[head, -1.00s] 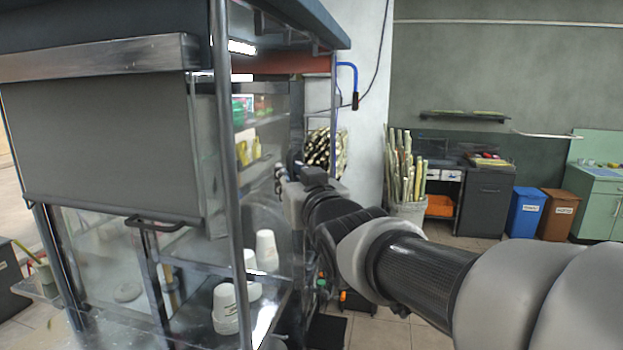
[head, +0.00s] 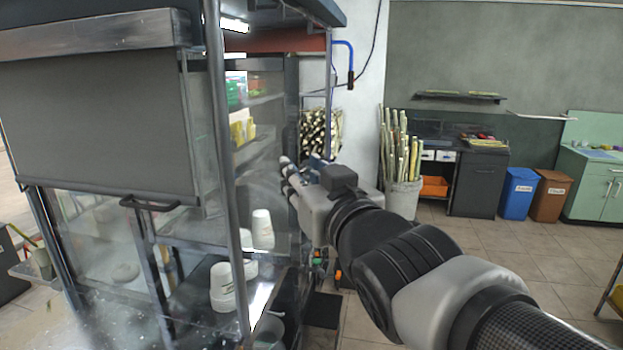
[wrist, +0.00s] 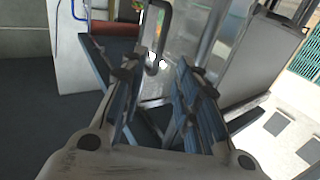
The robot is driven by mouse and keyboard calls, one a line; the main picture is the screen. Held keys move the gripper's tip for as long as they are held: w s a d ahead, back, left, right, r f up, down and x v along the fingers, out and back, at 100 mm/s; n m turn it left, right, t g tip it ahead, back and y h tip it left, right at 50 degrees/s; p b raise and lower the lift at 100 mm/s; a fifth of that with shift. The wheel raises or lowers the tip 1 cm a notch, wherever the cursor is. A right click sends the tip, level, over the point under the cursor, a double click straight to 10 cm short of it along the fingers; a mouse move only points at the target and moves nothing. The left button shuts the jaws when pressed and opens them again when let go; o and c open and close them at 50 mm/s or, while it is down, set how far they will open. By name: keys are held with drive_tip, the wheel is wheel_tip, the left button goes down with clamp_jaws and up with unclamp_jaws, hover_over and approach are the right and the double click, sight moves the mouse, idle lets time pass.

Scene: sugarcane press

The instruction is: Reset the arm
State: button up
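My arm reaches from the lower right of the head view toward the glass-sided press stall (head: 215,150). My gripper (head: 289,172) is at the arm's far end, beside the stall's right side. In the wrist view my gripper (wrist: 153,85) has its two blue-grey fingers spread apart with nothing held between them. A dark handle or bar (wrist: 156,40) shows beyond the fingers, apart from them as far as I can tell.
White cup stacks (head: 222,288) stand inside the stall. A bin of cane stalks (head: 403,195), a dark desk (head: 478,182), blue bin (head: 518,192), brown bin (head: 551,195) and green cabinet (head: 592,185) line the back. Tiled floor (head: 470,238) between is clear.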

drive_tip(key=shift+v, duration=0.95)
drive_tip(key=s+d+f+m+g+h, duration=0.3)
drive_tip(key=s+d+f+g+h, duration=0.25)
drive_tip(key=d+f, duration=0.65)
drive_tip(key=s+d+f+m+g, duration=0.1)
drive_tip(key=s+f+g, duration=0.5)
drive_tip(key=s+f, duration=0.8)
drive_tip(key=s+d+h, duration=0.1)
drive_tip(key=s, duration=0.2)
drive_tip(key=shift+s+d+f+g, duration=0.15)
drive_tip(key=shift+s+d+g, duration=0.05)
drive_tip(key=shift+d+g, duration=0.15)
